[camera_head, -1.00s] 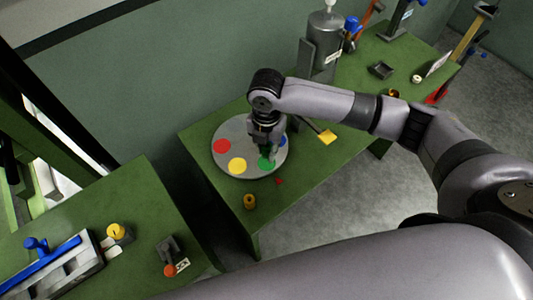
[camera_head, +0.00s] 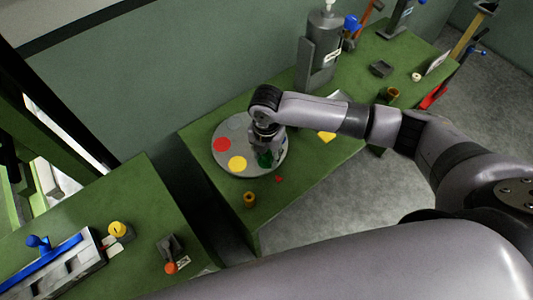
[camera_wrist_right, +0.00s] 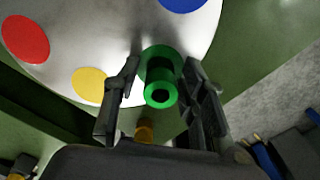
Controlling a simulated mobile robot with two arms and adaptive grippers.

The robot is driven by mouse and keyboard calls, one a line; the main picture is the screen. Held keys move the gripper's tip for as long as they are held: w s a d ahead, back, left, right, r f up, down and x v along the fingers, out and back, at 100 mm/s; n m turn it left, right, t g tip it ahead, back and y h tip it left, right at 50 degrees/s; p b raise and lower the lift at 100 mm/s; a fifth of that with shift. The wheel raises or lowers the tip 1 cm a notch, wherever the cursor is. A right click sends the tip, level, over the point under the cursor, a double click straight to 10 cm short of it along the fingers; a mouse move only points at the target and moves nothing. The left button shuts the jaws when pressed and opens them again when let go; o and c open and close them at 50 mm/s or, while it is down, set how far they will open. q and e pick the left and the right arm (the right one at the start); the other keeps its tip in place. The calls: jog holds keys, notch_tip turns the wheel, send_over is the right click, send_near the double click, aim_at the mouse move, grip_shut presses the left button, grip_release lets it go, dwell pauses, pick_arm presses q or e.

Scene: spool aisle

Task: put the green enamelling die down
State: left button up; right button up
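The green enamelling die (camera_wrist_right: 160,82) is a hollow green cylinder. It stands upright on the green spot of a round grey plate (camera_wrist_right: 120,35). In the head view, the die (camera_head: 265,159) is partly hidden by my right gripper (camera_head: 266,150) above it. In the right wrist view, the fingers of my right gripper (camera_wrist_right: 163,85) stand on either side of the die, with a gap visible at least on the left. The gripper looks open around it. My left gripper is not in view.
The plate also has red (camera_head: 221,145), yellow (camera_head: 237,163) and blue (camera_wrist_right: 183,3) spots. A brass-coloured cylinder (camera_head: 249,199) stands near the green bench's front edge. A grey tank (camera_head: 322,50) stands behind. A second bench (camera_head: 140,200) is at left, across a gap.

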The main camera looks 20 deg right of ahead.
jog(key=shift+o, duration=0.2)
jog(key=shift+r, duration=0.3)
notch_tip(320, 180, up, 11)
jog(key=shift+f+b, duration=0.2)
jog(key=shift+b, duration=1.05)
jog(key=shift+r, duration=0.6)
jog(key=shift+a, duration=0.1)
